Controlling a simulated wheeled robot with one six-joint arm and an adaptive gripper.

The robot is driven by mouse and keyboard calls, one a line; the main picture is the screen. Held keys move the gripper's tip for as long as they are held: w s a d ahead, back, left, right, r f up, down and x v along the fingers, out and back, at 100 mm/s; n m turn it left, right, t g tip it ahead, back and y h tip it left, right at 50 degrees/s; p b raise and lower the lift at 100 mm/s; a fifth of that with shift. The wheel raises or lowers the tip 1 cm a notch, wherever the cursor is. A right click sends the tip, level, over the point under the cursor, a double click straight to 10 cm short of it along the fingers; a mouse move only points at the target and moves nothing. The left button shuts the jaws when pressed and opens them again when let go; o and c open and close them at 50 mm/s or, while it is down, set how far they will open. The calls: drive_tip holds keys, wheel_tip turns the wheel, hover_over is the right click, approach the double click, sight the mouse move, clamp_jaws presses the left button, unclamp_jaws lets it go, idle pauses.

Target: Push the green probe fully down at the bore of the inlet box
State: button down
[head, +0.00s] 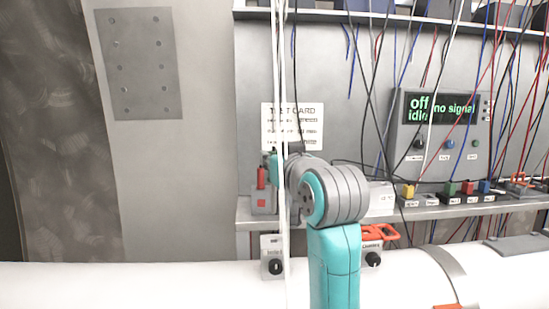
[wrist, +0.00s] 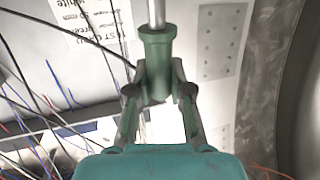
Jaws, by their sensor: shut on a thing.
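My gripper (wrist: 158,92) is shut on the green probe (wrist: 157,50) in the wrist view. The probe has a wide collar and a bare metal rod running out of the top of that picture. The rod's far end is out of view. In the head view my own arm hides the gripper and the probe almost wholly. A pale box (head: 381,199) stands on the shelf just right of my arm, partly hidden. Its label is too small to read, so I cannot tell whether it is the inlet box. No bore is visible, nor is the probe's depth in one.
A red probe (head: 261,178) stands in a small box (head: 262,201) on the shelf. Thin cables hang before the wall and my arm. A display panel (head: 442,122) reads "off idle" and "no signal". A white pipe (head: 130,285) runs along the front. Coloured plugs sit on the shelf at right.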

hover_over(274, 212)
drive_tip(key=shift+w+f, duration=0.15)
drive_tip(key=shift+f, duration=1.3)
drive_tip(key=shift+w+f, duration=0.15)
drive_tip(key=shift+f, duration=5)
drive_tip(key=c, duration=1)
unclamp_jaws()
drive_tip(key=v, duration=1.2)
drive_tip(key=shift+f, duration=0.1)
